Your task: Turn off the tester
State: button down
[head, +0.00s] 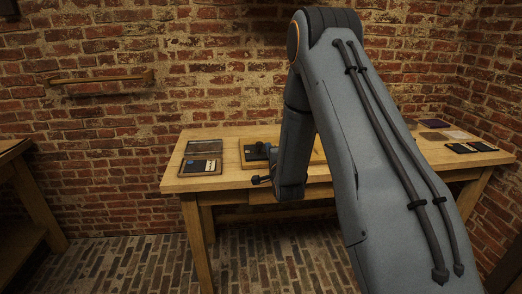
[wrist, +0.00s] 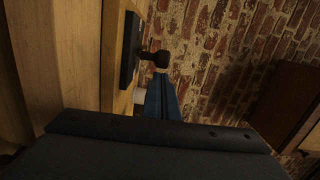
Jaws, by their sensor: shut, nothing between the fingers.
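The tester appears to be the wooden board (head: 248,142) on the table, with a dark block (head: 252,154) and a dark knob-like lever on it. My arm hides its right part. In the wrist view the dark block (wrist: 130,48) shows side-on, with a round-ended lever (wrist: 159,59) sticking out from it. A small pale piece (wrist: 140,97) shows beside the fingers.
The wooden table (head: 220,185) stands against a brick wall. An open case (head: 201,167) lies at its left. Dark flat trays (head: 470,147) lie at its far right. Another wooden table (head: 12,165) is at the left edge. The floor between is clear.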

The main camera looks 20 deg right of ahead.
jog(key=a, duration=0.2)
jog(key=a+b, duration=0.1)
jog(key=a, duration=0.1)
jog(key=shift+w+a, duration=0.2)
jog(key=shift+a, duration=0.1)
jog(key=shift+w+a+b, duration=0.25)
jog(key=shift+a+b, duration=0.15)
jog(key=shift+a, duration=0.3)
jog(key=shift+w+a, duration=0.1)
jog(key=shift+a, duration=0.15)
jog(key=shift+w+a+r, duration=0.1)
jog(key=shift+a+r, duration=0.1)
jog(key=shift+a, duration=0.2)
jog(key=shift+s+d, duration=0.25)
jog(key=s, duration=0.1)
jog(key=s+d, duration=0.1)
jog(key=s, duration=0.2)
jog(key=shift+d+f, duration=0.1)
jog(key=shift+d, duration=0.25)
jog(key=s+a+b, duration=0.1)
jog(key=s+a, duration=0.4)
jog(key=s, duration=0.2)
jog(key=shift+a, duration=0.2)
